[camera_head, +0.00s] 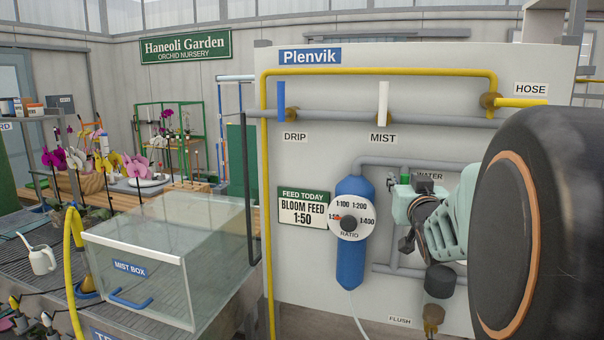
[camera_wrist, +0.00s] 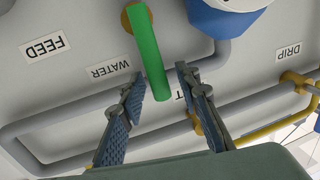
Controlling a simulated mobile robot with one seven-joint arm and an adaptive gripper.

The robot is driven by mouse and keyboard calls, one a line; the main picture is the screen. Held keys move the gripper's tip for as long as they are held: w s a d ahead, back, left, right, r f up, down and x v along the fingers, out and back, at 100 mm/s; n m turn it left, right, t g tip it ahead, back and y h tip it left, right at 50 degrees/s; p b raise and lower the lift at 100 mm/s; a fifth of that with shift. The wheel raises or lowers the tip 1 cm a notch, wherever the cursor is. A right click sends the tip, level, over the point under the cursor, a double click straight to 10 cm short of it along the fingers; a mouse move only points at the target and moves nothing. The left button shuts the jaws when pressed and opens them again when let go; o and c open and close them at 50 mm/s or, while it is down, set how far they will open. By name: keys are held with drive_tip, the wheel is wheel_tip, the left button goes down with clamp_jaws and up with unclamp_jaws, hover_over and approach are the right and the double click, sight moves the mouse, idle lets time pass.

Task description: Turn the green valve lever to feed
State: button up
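The green valve lever (camera_wrist: 150,65) shows in the wrist view, running from a brass-coloured hub down between my gripper's fingers. My gripper (camera_wrist: 160,78) is open, with one finger on each side of the lever; the left finger is very close to it, and I cannot tell if they touch. The WATER label (camera_wrist: 110,68) is just left of the lever and the FEED label (camera_wrist: 43,47) is farther left, both upside down. My arm hides the FEED label there.
The white panel (camera_head: 300,250) carries grey and yellow pipes, a blue DRIP lever (camera_head: 281,95), a white MIST lever (camera_head: 383,100) and a blue cylinder (camera_head: 352,270) with a ratio dial (camera_head: 349,219). A clear mist box (camera_head: 135,255) stands at left.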

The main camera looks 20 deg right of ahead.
drive_tip(key=shift+c, duration=0.4)
clamp_jaws()
